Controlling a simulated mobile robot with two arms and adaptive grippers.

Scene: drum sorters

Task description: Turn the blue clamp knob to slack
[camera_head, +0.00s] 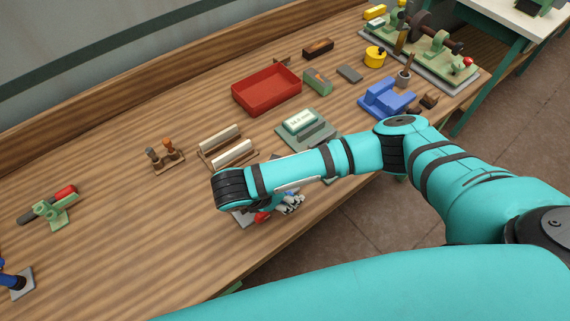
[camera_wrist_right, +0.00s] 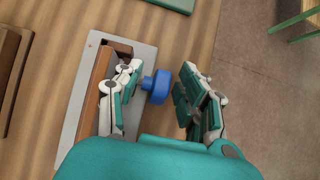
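The blue clamp knob (camera_wrist_right: 157,86) shows in the right wrist view, on a short blue stem at the side of a brown wooden block (camera_wrist_right: 103,85) on a grey plate (camera_wrist_right: 80,128). My right gripper (camera_wrist_right: 159,72) is open, its fingers on either side of the knob. The left finger is close to the knob and stem; I cannot tell whether it touches. A gap shows between the knob and the right finger. In the head view my right gripper (camera_head: 290,204) is at the table's front edge, and my arm hides most of the clamp.
Behind my right arm stand a green scale (camera_head: 307,130), a red tray (camera_head: 267,91), a blue fixture (camera_head: 386,97) and a wooden rack (camera_head: 228,150). A red-handled green clamp (camera_head: 55,207) is at the left.

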